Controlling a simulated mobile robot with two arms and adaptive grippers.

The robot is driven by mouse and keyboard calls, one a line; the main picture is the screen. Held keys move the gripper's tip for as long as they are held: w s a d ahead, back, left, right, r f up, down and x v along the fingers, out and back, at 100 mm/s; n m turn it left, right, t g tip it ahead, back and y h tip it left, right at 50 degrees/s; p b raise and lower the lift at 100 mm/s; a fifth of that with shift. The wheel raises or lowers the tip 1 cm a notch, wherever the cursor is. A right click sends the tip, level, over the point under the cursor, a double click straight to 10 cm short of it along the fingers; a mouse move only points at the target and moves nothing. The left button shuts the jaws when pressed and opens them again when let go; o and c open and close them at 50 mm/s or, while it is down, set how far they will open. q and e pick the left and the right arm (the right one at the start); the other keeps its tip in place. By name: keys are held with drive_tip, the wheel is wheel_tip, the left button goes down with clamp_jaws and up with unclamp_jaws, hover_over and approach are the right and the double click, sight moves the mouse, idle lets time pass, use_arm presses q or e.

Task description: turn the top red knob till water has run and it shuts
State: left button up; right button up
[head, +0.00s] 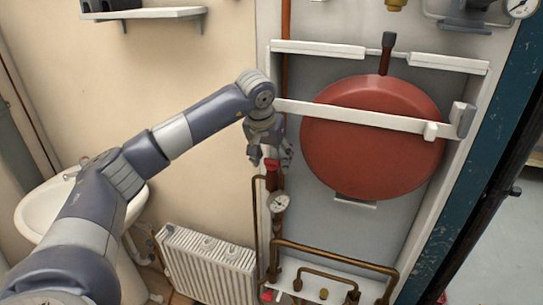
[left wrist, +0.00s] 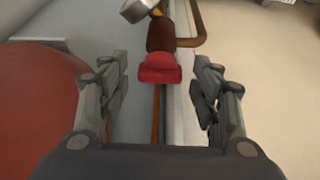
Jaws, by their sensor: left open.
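The top red knob (head: 271,163) sits on the vertical copper pipe, just above the pressure gauge, and is partly covered by my gripper in the head view. In the left wrist view the red knob (left wrist: 160,69) shows in the middle, ahead of and between the two fingers. My left gripper (head: 270,152) is open, with its fingers pointing down around the knob's place. In the left wrist view the gripper (left wrist: 160,85) has a finger on each side, with gaps to the knob. I see no contact. No running water shows. My right gripper is not in view.
A red round tank (head: 372,150) stands right of the pipe behind a white bar (head: 355,116). A gauge (head: 278,202) is below the knob. Copper pipes (head: 335,252) and another red knob (head: 267,295) are lower. A radiator (head: 207,265) and a washbasin (head: 60,205) are left.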

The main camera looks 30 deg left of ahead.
use_arm(q)
drive_tip(key=shift+f, duration=0.15)
drive_tip(key=c, duration=1.1)
drive_tip(key=shift+o, duration=0.2)
drive_tip(key=shift+n, duration=0.4)
drive_tip(key=n+y, duration=0.1)
drive_tip(key=n, duration=0.2)
drive_tip(key=shift+d+n+y+p, duration=0.1)
drive_tip(key=shift+n+y+p, duration=0.2)
drive_tip(key=shift+p, duration=0.05)
drive_tip(key=shift+w+n+g+y, duration=0.1)
drive_tip(key=shift+n+g+y, duration=0.45)
drive_tip(key=shift+n, duration=0.95)
drive_tip(key=shift+p, duration=0.3)
drive_tip(key=o, duration=1.1)
drive_tip(key=shift+c, duration=0.2)
